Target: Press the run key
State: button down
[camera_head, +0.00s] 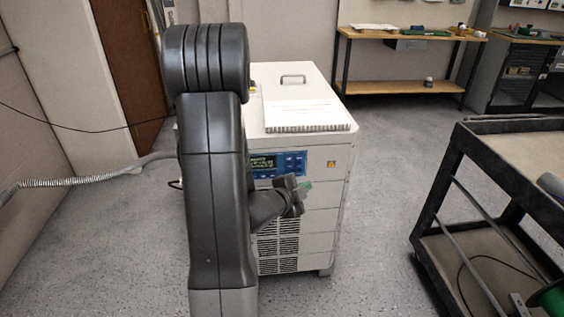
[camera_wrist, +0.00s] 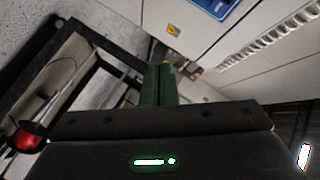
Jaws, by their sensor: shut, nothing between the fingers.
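The run key itself is too small to make out. The blue control panel (camera_head: 277,165) with a small lit display (camera_head: 262,163) is on the front of a white cabinet (camera_head: 310,200), partly hidden by my arm in the head view. The panel's edge also shows at the top of the wrist view (camera_wrist: 218,6). My gripper (camera_head: 305,187) is in front of the cabinet, a little below and to the right of the panel. Its green fingers (camera_wrist: 159,85) are shut and empty in the wrist view. I cannot tell whether they touch the cabinet.
A black cart (camera_head: 505,160) stands at the right, with a green spool (camera_head: 550,299) on its lower shelf. A workbench (camera_head: 410,86) stands at the back. A ribbed hose (camera_head: 90,180) runs from the left to the cabinet. The floor between cabinet and cart is clear.

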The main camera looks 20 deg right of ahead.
aim_at(299, 158)
jog(key=shift+a+r+h, duration=0.25)
jog(key=shift+r+h, duration=0.15)
jog(key=shift+r, duration=0.25)
jog(key=shift+w, duration=0.15)
jog(key=shift+w+d+p, duration=0.3)
jog(key=shift+w+p, duration=0.2)
jog(key=shift+w, duration=0.9)
jog(key=shift+w+d+p, duration=0.35)
jog(key=shift+w+p, duration=0.2)
jog(key=shift+w, duration=0.85)
jog(key=shift+w+d+p, duration=0.3)
jog(key=shift+w+p, duration=0.2)
jog(key=shift+w, duration=0.9)
jog(key=shift+w+d, duration=0.1)
jog(key=shift+w, duration=0.3)
